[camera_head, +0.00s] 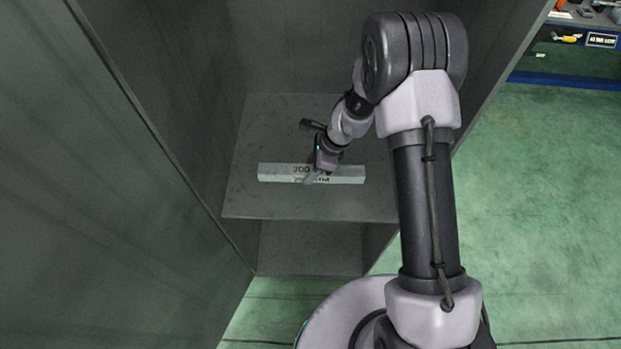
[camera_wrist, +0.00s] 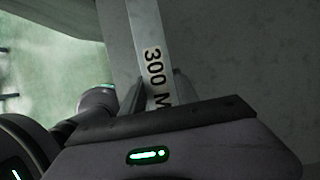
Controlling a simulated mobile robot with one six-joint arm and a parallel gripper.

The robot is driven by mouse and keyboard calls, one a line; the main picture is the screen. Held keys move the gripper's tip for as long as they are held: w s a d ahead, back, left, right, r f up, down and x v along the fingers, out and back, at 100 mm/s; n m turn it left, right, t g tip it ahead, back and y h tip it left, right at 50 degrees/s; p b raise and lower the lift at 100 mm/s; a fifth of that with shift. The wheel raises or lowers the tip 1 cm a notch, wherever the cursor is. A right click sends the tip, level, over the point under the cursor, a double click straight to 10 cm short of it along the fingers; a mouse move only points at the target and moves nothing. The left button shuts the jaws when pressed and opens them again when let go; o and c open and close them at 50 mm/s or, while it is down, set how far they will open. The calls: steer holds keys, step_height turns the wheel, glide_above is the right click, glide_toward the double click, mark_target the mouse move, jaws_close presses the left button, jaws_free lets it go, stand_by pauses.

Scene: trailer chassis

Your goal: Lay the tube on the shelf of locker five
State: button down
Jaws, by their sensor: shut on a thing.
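The tube (camera_head: 277,173) is a pale grey square bar with black "300" lettering. In the head view it lies level, left to right, over the grey shelf (camera_head: 255,204) inside the locker. My gripper (camera_head: 318,174) is shut on it near its middle, from above. In the wrist view the tube (camera_wrist: 147,30) runs up from between the fingers of my gripper (camera_wrist: 160,88). I cannot tell whether the tube touches the shelf or is just above it. The gripper hides part of the lettering.
The locker's left wall (camera_head: 130,130) and right wall (camera_head: 490,70) stand on both sides of my arm. A lower compartment (camera_head: 300,248) opens below the shelf. Green floor (camera_head: 545,200) is clear at the right. A bench with tools (camera_head: 575,38) is at the far right.

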mark_target(310, 186)
step_height(310, 186, down, 6)
steer(key=shift+r+b, duration=0.1)
steer(key=shift+b, duration=0.8)
steer(key=shift+r, duration=0.15)
steer(key=c, duration=0.9)
jaws_free()
steer(key=shift+r, duration=0.1)
steer(key=p+v, duration=0.5)
steer(key=v, duration=0.7)
